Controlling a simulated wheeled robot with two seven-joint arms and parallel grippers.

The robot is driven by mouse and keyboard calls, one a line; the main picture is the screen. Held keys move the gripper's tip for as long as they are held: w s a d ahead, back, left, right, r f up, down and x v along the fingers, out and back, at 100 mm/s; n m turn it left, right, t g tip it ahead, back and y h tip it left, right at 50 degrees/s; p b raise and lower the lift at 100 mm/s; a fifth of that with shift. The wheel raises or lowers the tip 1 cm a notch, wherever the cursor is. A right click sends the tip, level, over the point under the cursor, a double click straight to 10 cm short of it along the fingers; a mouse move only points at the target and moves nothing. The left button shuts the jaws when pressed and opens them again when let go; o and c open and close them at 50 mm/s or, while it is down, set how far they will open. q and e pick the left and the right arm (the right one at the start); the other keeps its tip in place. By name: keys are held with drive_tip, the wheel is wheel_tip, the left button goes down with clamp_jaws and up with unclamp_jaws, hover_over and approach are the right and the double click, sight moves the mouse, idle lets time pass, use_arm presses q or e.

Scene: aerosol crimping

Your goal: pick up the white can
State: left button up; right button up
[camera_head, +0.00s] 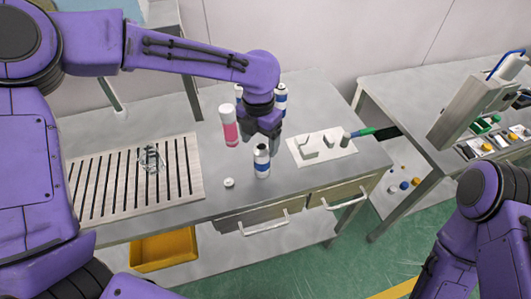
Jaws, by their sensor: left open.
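My left gripper (264,139) is open and points down over the bench, just above and behind a white can with dark blue bands (262,162). That can stands upright near the bench's front edge, and I cannot tell whether the fingers touch it. A pink can with a white top (229,130) stands just left of the gripper. Another white and blue can (281,94) stands behind the gripper on the right. A further can (239,91) shows behind on the left, partly hidden by my arm. My right arm shows at the lower right, its gripper out of view.
A small white cap (229,183) lies left of the front can. A slotted panel (110,185) with a clear object (151,158) is at left. A pale plate with blocks (323,149) and a green-handled brush (372,132) lie right. A machine (480,100) stands on the right table.

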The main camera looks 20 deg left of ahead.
sight(259, 154)
use_arm(q)
drive_tip(key=shift+s+d+f+p, duration=0.25)
drive_tip(key=shift+s+f+p, duration=0.3)
drive_tip(key=shift+s+f, duration=0.65)
drive_tip(key=f, duration=0.1)
drive_tip(key=w+f, duration=0.1)
drive_tip(key=f, duration=0.1)
drive_tip(key=w+f, duration=0.1)
drive_tip(key=shift+w+d+f+p, duration=0.1)
drive_tip(key=shift+w+f+p, duration=0.15)
drive_tip(key=shift+f+p, duration=0.15)
drive_tip(key=shift+s+r, duration=0.1)
drive_tip(key=shift+s, duration=0.2)
drive_tip(key=shift+s+r, duration=0.15)
drive_tip(key=shift+s, duration=0.05)
drive_tip(key=c, duration=0.8)
drive_tip(key=shift+w, duration=0.2)
drive_tip(key=c, duration=0.3)
use_arm(e)
drive_tip(key=shift+s+r, duration=0.85)
drive_tip(key=shift+r, duration=0.2)
use_arm(q)
drive_tip(key=shift+s, duration=0.1)
